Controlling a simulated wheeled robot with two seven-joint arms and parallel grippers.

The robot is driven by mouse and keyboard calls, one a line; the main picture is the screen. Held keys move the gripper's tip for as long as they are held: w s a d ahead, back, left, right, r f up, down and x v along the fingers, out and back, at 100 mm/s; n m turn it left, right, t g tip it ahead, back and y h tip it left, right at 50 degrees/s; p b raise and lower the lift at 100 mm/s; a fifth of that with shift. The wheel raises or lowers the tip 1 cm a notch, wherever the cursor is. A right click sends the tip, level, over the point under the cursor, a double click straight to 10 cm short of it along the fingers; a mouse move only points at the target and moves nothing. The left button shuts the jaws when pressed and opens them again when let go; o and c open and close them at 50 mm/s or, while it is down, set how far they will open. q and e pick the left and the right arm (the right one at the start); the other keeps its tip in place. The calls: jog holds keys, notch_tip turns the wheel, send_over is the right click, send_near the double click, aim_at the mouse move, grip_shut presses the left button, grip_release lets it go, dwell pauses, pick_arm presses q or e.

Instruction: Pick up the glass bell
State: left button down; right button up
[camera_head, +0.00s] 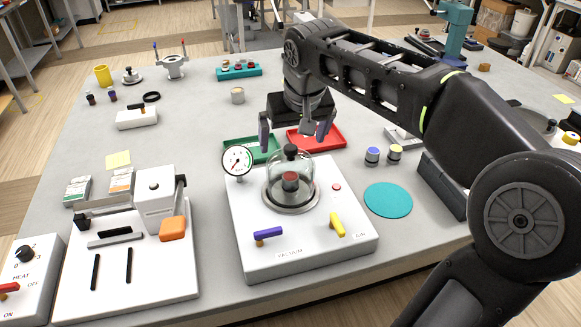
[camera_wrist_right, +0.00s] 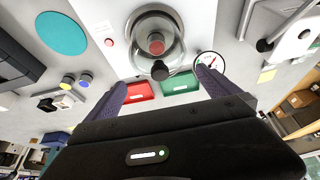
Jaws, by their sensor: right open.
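The clear glass bell (camera_head: 290,175) with a black knob on top stands upright on the white vacuum unit (camera_head: 300,242), with a dark-topped red object inside it. In the right wrist view the glass bell (camera_wrist_right: 153,33) is beyond the fingertips, near the top of the picture. My right gripper (camera_head: 294,137) is open and empty, just behind and above the bell, its two fingers apart and not touching it. It also shows in the right wrist view (camera_wrist_right: 160,92). My left gripper is not in view.
A pressure gauge (camera_head: 237,161) rises at the unit's back left corner. Green (camera_head: 240,148) and red (camera_head: 330,141) trays lie behind it. A teal disc (camera_head: 388,200) is at its right, a white device (camera_head: 150,225) at its left.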

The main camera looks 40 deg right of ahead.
aim_at(291, 148)
jog(key=shift+f, duration=0.15)
jog(key=p+x, duration=0.1)
jog(key=x, duration=0.4)
jog(key=shift+d, duration=0.1)
dwell(0.4)
